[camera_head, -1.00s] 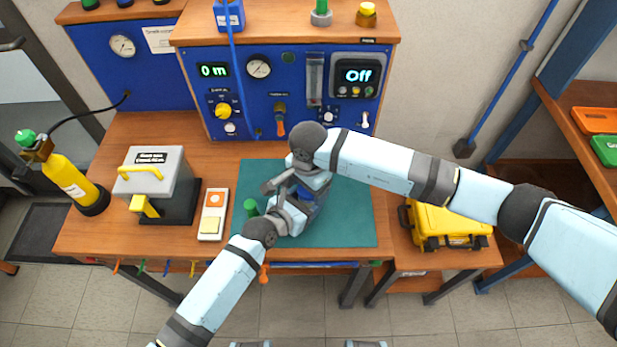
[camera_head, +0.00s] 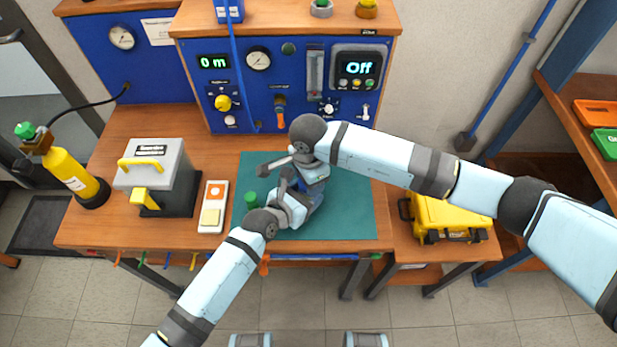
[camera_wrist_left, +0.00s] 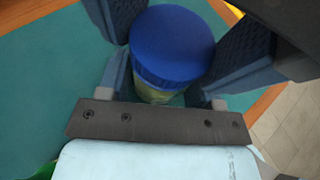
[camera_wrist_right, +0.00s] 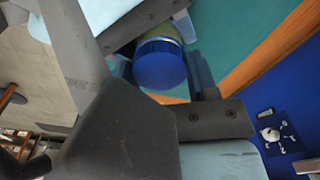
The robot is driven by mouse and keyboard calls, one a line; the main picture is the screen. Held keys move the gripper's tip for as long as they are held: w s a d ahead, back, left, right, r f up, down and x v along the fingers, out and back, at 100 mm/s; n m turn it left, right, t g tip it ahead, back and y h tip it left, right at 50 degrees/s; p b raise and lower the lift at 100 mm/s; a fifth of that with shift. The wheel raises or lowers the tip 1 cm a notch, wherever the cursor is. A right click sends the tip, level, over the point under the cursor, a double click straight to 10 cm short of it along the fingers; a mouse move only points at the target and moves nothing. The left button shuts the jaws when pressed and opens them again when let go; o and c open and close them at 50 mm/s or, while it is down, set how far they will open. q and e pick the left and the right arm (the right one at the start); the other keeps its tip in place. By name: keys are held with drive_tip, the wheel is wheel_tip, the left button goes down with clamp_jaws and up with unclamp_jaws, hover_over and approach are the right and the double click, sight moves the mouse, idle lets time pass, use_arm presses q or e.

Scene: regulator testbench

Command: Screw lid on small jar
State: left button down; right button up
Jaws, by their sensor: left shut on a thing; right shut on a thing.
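The small jar (camera_wrist_left: 152,94) stands between the fingers of both grippers, with its pale green side showing below a blue lid (camera_wrist_left: 172,46). The lid sits on top of the jar; how tightly, I cannot tell. The lid also shows in the right wrist view (camera_wrist_right: 160,65). My left gripper (camera_head: 299,204) is shut on the jar, low over the green mat (camera_head: 345,215). My right gripper (camera_head: 301,180) comes from above and is shut on the lid. In the head view the grippers hide most of the jar and lid.
A green-topped item (camera_head: 250,200) stands on the mat just left of my grippers. A white box with buttons (camera_head: 213,207) and a grey press-like device (camera_head: 158,178) are further left. The blue test panel (camera_head: 245,100) rises behind. The mat's right side is clear.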

drive_tip(key=o, duration=1)
drive_tip(key=shift+r, duration=2.25)
drive_tip(key=shift+c, duration=0.4)
drive_tip(key=shift+r+n, duration=1.6)
drive_tip(key=shift+r, duration=0.15)
